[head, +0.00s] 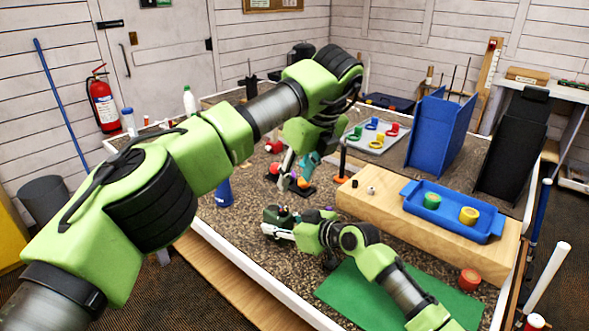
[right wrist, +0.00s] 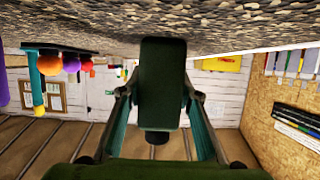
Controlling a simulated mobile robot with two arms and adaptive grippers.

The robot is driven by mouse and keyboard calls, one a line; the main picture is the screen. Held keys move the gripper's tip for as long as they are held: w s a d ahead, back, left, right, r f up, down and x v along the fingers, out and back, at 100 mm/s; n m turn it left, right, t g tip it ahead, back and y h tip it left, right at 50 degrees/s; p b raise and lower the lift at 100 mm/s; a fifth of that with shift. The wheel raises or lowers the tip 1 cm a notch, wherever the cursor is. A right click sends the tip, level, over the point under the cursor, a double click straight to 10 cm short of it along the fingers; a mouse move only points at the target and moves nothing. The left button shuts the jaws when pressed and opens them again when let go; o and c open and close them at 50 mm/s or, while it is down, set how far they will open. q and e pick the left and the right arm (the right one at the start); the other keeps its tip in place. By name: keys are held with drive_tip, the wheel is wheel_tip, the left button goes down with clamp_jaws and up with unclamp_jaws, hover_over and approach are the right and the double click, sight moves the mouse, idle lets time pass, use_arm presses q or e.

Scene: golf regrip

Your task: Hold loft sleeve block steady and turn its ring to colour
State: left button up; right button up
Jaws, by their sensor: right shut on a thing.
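In the right wrist view a dark green block (right wrist: 163,85) sits between my right fingers, with a dark round part (right wrist: 157,138) at its lower end. I take it for the loft sleeve block; no coloured ring shows clearly. My right gripper (right wrist: 163,110) is shut on it. In the head view the right gripper (head: 279,226) is low over the gravel-patterned table top, with the dark block (head: 280,213) at its tip. My left gripper (head: 296,172) is higher and farther back, beside a small black stand with coloured balls. Its fingers are partly hidden, so their opening is unclear.
The black stand (head: 303,189) is behind the right gripper. A wooden platform (head: 375,212) carries a blue tray (head: 410,188) with green and yellow rings. A grey board (head: 398,138) with coloured rings lies farther back.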

drive_tip(key=o, duration=1.3)
